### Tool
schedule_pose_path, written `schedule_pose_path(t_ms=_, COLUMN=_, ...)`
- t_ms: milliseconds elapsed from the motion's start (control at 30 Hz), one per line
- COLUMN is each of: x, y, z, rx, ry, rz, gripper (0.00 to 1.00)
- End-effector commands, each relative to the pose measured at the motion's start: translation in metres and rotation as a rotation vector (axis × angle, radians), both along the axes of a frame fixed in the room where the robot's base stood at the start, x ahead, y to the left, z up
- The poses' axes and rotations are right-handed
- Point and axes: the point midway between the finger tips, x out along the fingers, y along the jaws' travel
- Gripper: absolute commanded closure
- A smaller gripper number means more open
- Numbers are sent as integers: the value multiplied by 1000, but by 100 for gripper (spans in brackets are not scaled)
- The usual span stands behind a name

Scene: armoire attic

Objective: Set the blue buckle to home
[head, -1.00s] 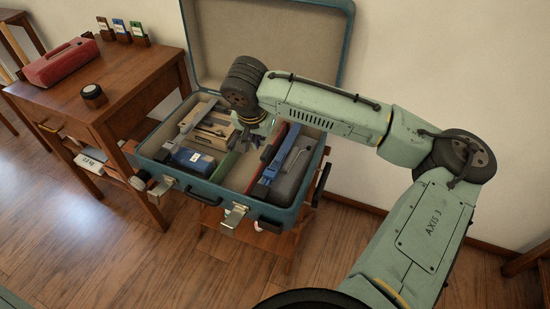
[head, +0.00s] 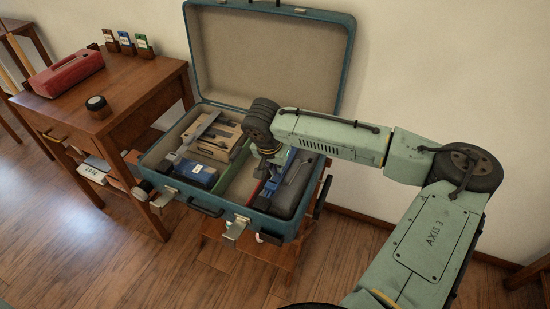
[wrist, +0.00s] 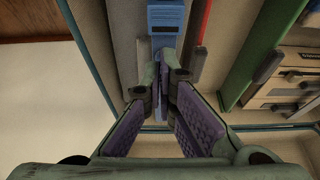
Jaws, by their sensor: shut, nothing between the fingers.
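The blue buckle (wrist: 166,22) is a long flat blue piece with a dark slot, at the top of the wrist view. In the head view its near part shows as blue (head: 270,187) in the right half of the open suitcase (head: 213,207). My gripper (wrist: 165,78) is shut and empty, its fingertips close together over the near end of the blue buckle. I cannot tell whether they touch it. In the head view my wrist hangs low over the case and mostly hides the fingers.
A red strip (wrist: 200,22) and a green divider (wrist: 262,50) lie beside the buckle. The case's left half holds a wooden box (head: 220,142) and a blue labelled box (head: 195,173). The raised lid (head: 270,55) stands behind my arm. A wooden table (head: 130,90) is at left.

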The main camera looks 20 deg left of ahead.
Motion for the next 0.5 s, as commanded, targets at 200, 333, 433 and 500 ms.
schedule_pose_path(t_ms=200, x=8, y=0, z=-23, rx=0, ry=0, rz=-1, gripper=100)
schedule_pose_path(t_ms=333, x=10, y=0, z=-27, rx=0, ry=-1, rz=0, gripper=100)
schedule_pose_path(t_ms=433, x=10, y=0, z=-28, rx=1, ry=-1, rz=0, gripper=100)
schedule_pose_path(t_ms=500, x=10, y=0, z=-28, rx=1, ry=-1, rz=0, gripper=100)
